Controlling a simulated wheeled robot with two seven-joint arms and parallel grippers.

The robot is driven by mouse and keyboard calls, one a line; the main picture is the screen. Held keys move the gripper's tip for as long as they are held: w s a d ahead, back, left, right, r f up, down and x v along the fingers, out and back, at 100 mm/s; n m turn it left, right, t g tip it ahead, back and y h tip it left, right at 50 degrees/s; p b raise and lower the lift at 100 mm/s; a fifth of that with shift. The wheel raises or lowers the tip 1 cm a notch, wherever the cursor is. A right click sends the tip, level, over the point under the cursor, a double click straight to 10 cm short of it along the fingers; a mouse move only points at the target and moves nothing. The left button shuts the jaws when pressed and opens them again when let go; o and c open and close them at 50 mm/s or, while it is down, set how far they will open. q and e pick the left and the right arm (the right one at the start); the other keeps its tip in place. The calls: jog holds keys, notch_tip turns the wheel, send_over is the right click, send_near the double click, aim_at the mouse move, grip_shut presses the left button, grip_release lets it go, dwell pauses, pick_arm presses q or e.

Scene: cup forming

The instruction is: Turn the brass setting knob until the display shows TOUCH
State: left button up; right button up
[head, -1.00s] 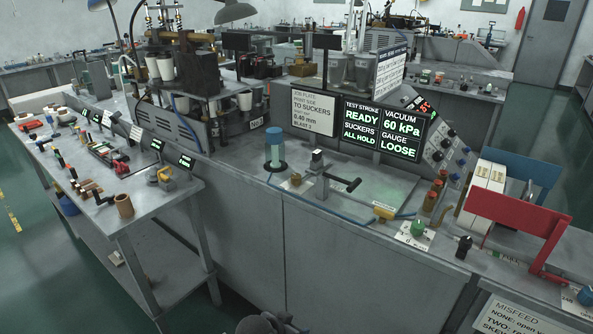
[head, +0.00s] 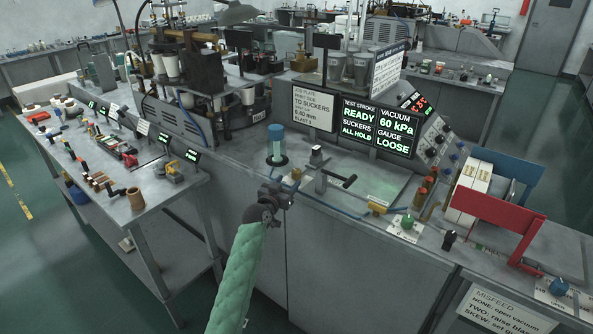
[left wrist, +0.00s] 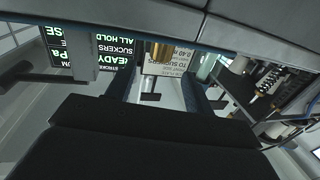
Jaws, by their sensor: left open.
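The brass setting knob (head: 296,174) is a small brass piece on the machine's top, left of the black-handled lever. It also shows as a brass cylinder in the left wrist view (left wrist: 161,52). The display (head: 382,127) shows READY, ALL HOLD, 60 kPa and, under GAUGE, LOOSE. My left gripper (head: 279,191), on a green-sleeved arm, is in front of the knob at the machine's front edge. In the left wrist view my left gripper (left wrist: 160,88) is open, with the knob visible between its fingers and apparently beyond them. My right gripper is out of view.
A blue-topped cylinder (head: 276,143) stands just behind the knob. The lever (head: 335,178) with its black handle is close on the right. A green knob (head: 407,221) and a red frame (head: 500,220) are farther right. A side bench (head: 110,180) with tools is at left.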

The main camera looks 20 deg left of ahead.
aim_at(295, 172)
pick_arm(q)
jog(key=w, duration=0.2)
jog(key=w+p, duration=0.1)
jog(key=w, duration=0.1)
jog(key=w+p, duration=0.1)
jog(key=w, duration=0.1)
jog(key=shift+w+d+r, duration=0.2)
jog(key=shift+d+r, duration=0.1)
jog(key=shift+d, duration=0.1)
jog(key=shift+w+d+f+p, duration=0.15)
jog(key=shift+w+p, duration=0.25)
jog(key=shift+w, duration=0.35)
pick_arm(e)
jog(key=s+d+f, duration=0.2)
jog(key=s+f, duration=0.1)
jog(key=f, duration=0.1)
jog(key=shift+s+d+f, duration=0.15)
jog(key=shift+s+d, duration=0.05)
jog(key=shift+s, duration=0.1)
pick_arm(q)
jog(key=c, duration=1)
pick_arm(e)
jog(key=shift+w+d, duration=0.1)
